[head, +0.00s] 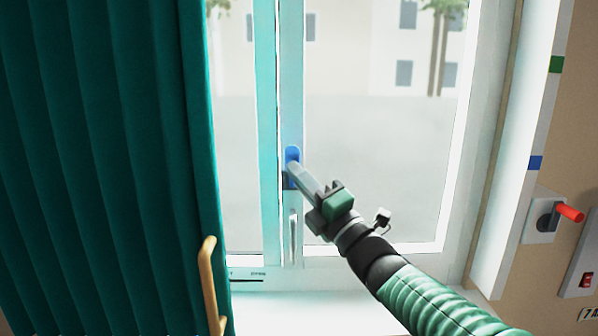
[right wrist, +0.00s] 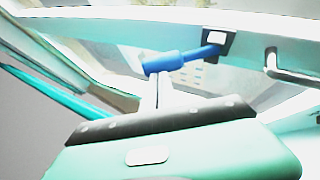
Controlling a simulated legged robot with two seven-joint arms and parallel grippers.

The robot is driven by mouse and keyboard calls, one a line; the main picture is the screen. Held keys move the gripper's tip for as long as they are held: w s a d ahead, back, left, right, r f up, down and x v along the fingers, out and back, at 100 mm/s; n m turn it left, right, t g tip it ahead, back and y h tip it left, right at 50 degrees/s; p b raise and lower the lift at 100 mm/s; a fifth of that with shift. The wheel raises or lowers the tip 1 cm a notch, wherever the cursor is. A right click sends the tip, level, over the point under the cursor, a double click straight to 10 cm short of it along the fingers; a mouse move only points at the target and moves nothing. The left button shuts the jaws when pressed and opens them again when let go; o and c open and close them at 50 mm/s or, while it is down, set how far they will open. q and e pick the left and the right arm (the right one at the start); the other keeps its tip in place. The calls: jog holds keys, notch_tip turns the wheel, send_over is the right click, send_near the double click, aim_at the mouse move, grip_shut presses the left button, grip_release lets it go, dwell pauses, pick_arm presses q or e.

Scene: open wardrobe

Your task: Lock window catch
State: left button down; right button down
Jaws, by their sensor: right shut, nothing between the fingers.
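The blue window catch (head: 293,153) is on the white window frame's middle upright. In the right wrist view its blue lever (right wrist: 182,61) sticks out sideways from a dark mount (right wrist: 218,42). My right gripper (head: 293,168) reaches in from the lower right, with its fingertips at the catch and hiding part of it. In the right wrist view the shut, empty fingers (right wrist: 160,92) point at the lever's thick end. They look very close to it, but I cannot tell if they touch. My left gripper is not in view.
A silver window handle (head: 292,238) is just below the catch, close to my gripper. A green curtain (head: 110,150) covers the left side, with a tan curved bar (head: 211,290) at its edge. A red-tipped knob (head: 568,213) is on the right wall.

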aim_at(298, 161)
jog(key=w+r+m+g+h+p, duration=0.1)
jog(key=w+r+m+h+p, duration=0.1)
jog(key=p, duration=0.4)
jog(key=shift+w+r+m+p, duration=0.2)
jog(key=shift+w+m+p, duration=0.05)
jog(key=shift+m+p, duration=0.1)
jog(key=shift+w+m+g+h+p, duration=0.25)
jog(key=shift+g+h+p, duration=0.15)
jog(key=shift+h+p, duration=0.3)
jog(key=shift+s+f, duration=0.1)
jog(key=shift+f, duration=0.1)
